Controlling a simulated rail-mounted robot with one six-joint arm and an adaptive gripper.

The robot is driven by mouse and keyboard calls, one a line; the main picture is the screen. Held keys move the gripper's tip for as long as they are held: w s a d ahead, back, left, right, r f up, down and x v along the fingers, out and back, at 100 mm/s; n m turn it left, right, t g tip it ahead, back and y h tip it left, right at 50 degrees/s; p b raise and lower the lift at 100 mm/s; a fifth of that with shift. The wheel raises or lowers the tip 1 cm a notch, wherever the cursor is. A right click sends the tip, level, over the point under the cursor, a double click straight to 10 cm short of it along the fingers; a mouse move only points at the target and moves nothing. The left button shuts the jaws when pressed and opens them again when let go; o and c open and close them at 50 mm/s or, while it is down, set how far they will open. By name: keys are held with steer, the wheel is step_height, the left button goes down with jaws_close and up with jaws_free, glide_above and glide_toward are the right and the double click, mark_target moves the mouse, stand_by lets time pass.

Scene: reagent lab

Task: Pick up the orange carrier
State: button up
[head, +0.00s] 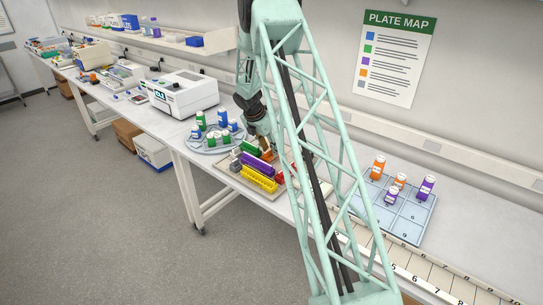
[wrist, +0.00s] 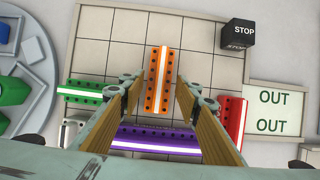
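The orange carrier (wrist: 162,80) is a short block with rows of dark holes and a pale stripe. It lies upright in the wrist view on a pale gridded tray (wrist: 105,45). My gripper (wrist: 158,86) is open above it, with one finger to the carrier's left and one to its right. Gaps show between both fingers and the carrier, and nothing is held. In the head view my arm hides much of this area, and only a bit of orange shows beside the wrist.
A green carrier (wrist: 84,92), purple carrier (wrist: 158,141) and red carrier (wrist: 232,117) lie close around the orange one. A yellow carrier (head: 258,181) shows in the head view. A dark STOP block (wrist: 238,34) stands at the upper right. The tray's upper middle is clear.

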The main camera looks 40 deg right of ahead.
mark_target(271, 153)
steer(key=shift+x, duration=1.75)
steer(key=c, duration=0.7)
